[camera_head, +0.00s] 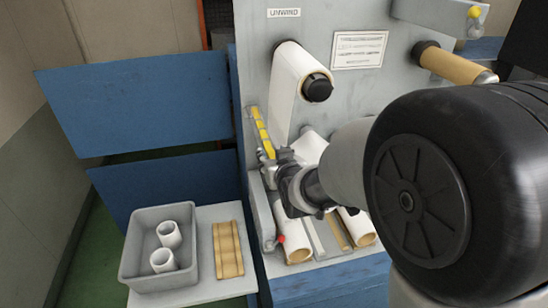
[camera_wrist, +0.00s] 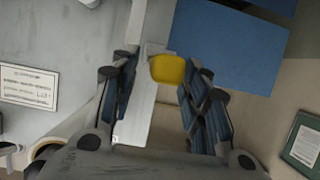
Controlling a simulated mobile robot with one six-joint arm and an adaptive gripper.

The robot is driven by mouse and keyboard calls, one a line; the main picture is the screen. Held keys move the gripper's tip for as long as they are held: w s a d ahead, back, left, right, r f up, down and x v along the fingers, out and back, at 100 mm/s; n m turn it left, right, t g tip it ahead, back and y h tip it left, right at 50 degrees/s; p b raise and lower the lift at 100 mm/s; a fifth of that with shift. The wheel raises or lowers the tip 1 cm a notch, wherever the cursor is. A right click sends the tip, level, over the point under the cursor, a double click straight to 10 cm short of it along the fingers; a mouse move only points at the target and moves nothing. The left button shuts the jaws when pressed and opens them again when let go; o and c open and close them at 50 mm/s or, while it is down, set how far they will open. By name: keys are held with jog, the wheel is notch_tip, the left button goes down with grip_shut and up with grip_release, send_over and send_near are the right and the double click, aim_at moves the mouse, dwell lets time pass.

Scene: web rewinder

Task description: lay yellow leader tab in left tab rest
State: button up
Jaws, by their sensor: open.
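The yellow leader tab (camera_wrist: 168,68) shows in the wrist view between the fingertips of my gripper (camera_wrist: 160,66). The jaws are open, with a finger on either side of the tab; I cannot tell whether either touches it. A pale strip (camera_wrist: 138,105) runs between the fingers, below the tab in the picture. In the head view my gripper (camera_head: 270,160) is at the left edge of the grey machine panel, just below a yellow strip (camera_head: 260,131). I cannot tell whether that strip is the tab. I cannot make out the left tab rest.
The white unwind roll (camera_head: 298,85) is above and right of my gripper. White cores (camera_head: 294,248) lie below it on the machine's ledge. A grey bin (camera_head: 160,252) with two white cores and a tan grooved block (camera_head: 228,250) stand at lower left. Blue panels (camera_head: 140,100) stand behind.

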jog(key=shift+s, duration=0.1)
jog(key=v, duration=1.1)
jog(key=s+d+f+m+g+h+b, duration=0.1)
jog(key=s+d+f+b, duration=0.3)
jog(key=s, duration=0.4)
jog(key=s+d+f+m+g+h+b, duration=0.1)
jog(key=s+d+f+g+b, duration=0.3)
jog(key=s, duration=0.5)
jog(key=s+d+f+m+g+h+b, duration=0.1)
jog(key=s+d+f+g+b, duration=0.2)
jog(key=s+d+f+b, duration=0.3)
notch_tip(320, 180, down, 4)
jog(key=s+b, duration=0.2)
jog(key=shift+s+r+h, duration=0.2)
jog(key=shift+s+h, duration=0.2)
